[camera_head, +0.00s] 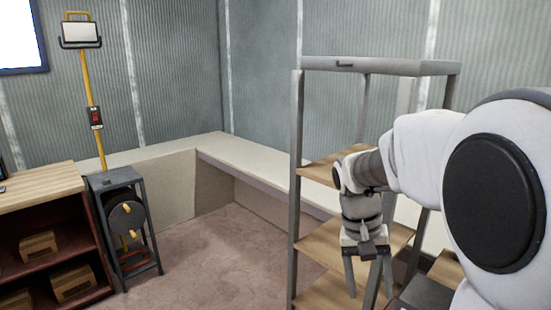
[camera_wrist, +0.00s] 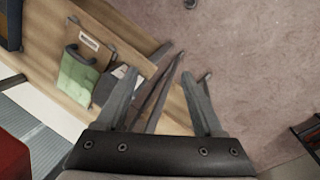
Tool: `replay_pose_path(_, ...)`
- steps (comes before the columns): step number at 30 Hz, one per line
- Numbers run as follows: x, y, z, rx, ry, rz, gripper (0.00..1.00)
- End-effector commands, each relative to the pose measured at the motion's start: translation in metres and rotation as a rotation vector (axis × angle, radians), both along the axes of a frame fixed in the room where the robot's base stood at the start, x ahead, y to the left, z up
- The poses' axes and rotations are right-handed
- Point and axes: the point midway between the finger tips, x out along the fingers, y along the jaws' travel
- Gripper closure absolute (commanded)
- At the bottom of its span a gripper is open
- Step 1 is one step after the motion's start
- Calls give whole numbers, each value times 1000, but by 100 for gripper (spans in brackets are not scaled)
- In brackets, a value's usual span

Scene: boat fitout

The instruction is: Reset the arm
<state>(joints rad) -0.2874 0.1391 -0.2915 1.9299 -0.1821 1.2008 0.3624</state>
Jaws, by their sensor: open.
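My arm reaches in from the right in the head view, and my gripper (camera_head: 369,275) points down in front of a shelf rack with wooden shelves (camera_head: 325,168). The two fingers stand apart with nothing between them. In the wrist view my gripper (camera_wrist: 165,85) is also open and empty, above the rack's wooden shelf edge (camera_wrist: 172,110) and the floor. I cannot tell whether the fingers touch the rack.
A green item (camera_wrist: 77,75) and a dark item (camera_wrist: 106,88) lie on the rack's shelf. A work light (camera_head: 81,33) on a yellow pole, a small stand (camera_head: 155,232) and a wooden-topped cabinet (camera_head: 40,183) are at left. Carpet (camera_head: 230,255) lies clear between.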

Motion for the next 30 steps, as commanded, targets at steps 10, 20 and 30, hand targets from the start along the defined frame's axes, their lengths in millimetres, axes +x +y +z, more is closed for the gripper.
replay_pose_path(10,-63,16,48,154,-231,134,31)
replay_pose_path(20,-119,31,69,179,-459,269,31)
replay_pose_path(30,-145,38,70,150,-570,338,31)
